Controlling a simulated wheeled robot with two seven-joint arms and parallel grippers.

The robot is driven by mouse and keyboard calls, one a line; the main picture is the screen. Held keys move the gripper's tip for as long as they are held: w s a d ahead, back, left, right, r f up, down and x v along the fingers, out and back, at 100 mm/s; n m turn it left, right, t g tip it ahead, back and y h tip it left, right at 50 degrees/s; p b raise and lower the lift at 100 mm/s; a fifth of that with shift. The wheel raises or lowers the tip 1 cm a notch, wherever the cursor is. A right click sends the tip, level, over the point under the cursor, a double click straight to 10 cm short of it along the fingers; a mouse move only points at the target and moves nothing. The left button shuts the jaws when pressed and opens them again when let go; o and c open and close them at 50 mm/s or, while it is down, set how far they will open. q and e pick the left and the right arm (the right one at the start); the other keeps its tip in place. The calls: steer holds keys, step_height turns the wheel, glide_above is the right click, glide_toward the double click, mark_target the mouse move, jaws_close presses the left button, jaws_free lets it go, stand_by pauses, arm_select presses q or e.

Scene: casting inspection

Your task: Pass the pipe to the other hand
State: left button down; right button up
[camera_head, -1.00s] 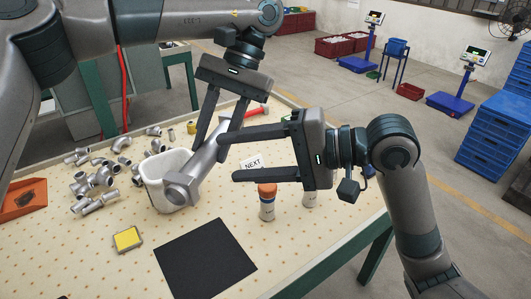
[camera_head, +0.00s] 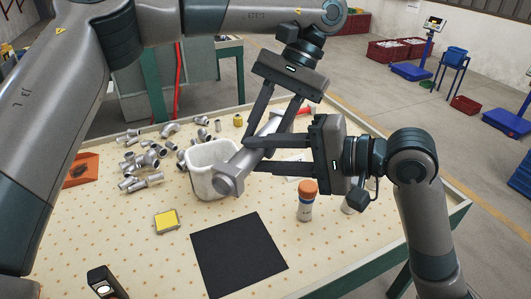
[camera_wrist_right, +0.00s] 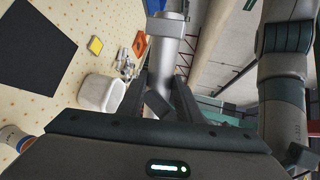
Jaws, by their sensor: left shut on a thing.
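The grey metal pipe (camera_head: 240,168) is held tilted above the table, its flanged lower end in front of the white bin (camera_head: 201,184). My left gripper (camera_head: 266,132) comes down from above and is shut on the pipe's upper part. My right gripper (camera_head: 259,155) reaches in from the right. Its fingers are apart, one on each side of the pipe; contact is not clear. In the right wrist view the pipe (camera_wrist_right: 168,28) lies ahead, past the fingers (camera_wrist_right: 160,88), which partly hide it.
Several loose metal fittings (camera_head: 145,160) lie left of the bin. An orange tray (camera_head: 80,170), a yellow block (camera_head: 167,221), a black mat (camera_head: 240,254) and an orange-capped bottle (camera_head: 306,200) are on the table. The front left of the table is mostly clear.

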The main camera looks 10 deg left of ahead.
arm_select(q)
steer(key=c, duration=1.2)
jaws_free()
steer(key=shift+d, duration=0.1)
steer(key=v, duration=1.2)
steer(key=shift+w+r, duration=0.1)
